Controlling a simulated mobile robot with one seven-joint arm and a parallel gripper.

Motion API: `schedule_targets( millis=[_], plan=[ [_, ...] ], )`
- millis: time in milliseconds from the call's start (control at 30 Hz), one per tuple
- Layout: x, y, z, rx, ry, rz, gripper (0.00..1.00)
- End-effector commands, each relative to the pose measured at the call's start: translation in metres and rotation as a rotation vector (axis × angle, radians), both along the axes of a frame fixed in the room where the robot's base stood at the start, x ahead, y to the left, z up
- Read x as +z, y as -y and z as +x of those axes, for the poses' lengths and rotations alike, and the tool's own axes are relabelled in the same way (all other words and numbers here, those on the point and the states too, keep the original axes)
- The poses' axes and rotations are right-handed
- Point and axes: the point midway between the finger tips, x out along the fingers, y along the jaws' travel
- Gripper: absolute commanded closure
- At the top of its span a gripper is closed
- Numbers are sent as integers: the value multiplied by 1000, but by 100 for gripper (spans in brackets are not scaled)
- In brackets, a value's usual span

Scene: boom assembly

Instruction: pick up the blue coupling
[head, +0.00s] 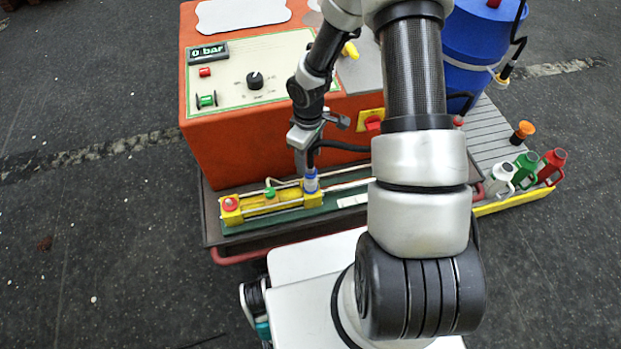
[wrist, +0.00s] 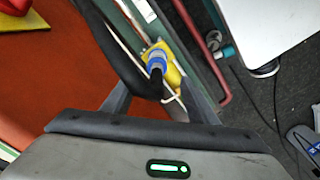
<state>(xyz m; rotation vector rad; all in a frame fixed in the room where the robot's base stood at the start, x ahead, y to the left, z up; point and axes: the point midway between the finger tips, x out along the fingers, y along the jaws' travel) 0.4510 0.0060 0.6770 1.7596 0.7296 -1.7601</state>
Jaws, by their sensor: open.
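The blue coupling (head: 311,183) stands upright at the right end of the yellow cylinder block (head: 268,202) in the head view. A black hose runs into its top. In the wrist view the coupling (wrist: 156,61) shows as a blue ring with a pale band, and part of the yellow block shows behind it. My gripper (head: 306,166) points down just above the coupling, and its fingertips are small and partly hidden there. In the wrist view my gripper (wrist: 156,86) is open, with one finger on each side of the hose and coupling. I see no clear contact.
The orange control box (head: 225,155) stands close behind the gripper. Its display reads 0 bar. A black hose (wrist: 112,52) crosses between the fingers. A blue drum (head: 480,45) and several coloured bottles (head: 525,168) stand to the right. The floor at left is clear.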

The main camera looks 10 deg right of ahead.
Motion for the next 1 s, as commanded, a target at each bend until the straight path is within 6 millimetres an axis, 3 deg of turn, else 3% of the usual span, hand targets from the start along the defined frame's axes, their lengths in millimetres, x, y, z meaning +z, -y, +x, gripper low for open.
schedule_targets(
  millis=[233, 500, 767, 1000],
  plan=[
    [-16, 2, 1, 0, -1, 0, 47],
    [-54, 5, 3, 0, -1, 0, 47],
    [-56, 5, 3, 0, 1, -1, 47],
    [-56, 5, 3, 0, 0, 0, 87]
  ],
)
